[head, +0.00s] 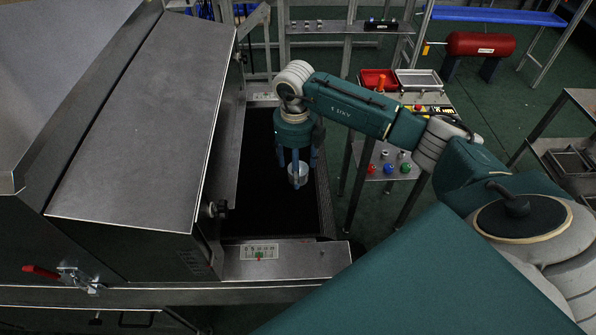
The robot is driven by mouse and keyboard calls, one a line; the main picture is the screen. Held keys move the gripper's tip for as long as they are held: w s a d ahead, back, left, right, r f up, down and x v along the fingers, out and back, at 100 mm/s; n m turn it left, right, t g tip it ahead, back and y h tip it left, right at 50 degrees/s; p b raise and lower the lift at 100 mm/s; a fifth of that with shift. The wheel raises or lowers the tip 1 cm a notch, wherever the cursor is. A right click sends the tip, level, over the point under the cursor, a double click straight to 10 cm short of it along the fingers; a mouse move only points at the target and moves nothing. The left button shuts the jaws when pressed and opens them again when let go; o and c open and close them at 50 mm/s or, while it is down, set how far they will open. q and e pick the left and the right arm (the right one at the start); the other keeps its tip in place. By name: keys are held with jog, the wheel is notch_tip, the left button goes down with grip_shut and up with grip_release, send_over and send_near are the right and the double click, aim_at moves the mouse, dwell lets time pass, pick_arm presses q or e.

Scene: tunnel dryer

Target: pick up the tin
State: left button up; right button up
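The tin (304,172) is a small pale metal cylinder over the dark bed of the dryer, in the open section right of the steel hood. My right gripper (297,168) points down from above, its blue-green fingers spread around the upper part of the tin. One finger crosses in front of the tin and hides part of it. The outer fingers look apart from its sides, with no clear grip. Whether the tin's base touches the bed is hard to tell in the dark. My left gripper is not in view.
The steel hood (150,120) stands close left of the gripper. A metal ledge with a control panel (259,251) borders the bed in front. Right of the bed, a stand holds a red tray (372,78), with colored balls below.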

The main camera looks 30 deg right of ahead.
jog(key=shift+f, duration=0.8)
jog(key=shift+c, duration=1)
jog(key=c, duration=0.9)
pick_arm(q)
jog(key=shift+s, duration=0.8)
pick_arm(e)
jog(key=shift+c, duration=0.2)
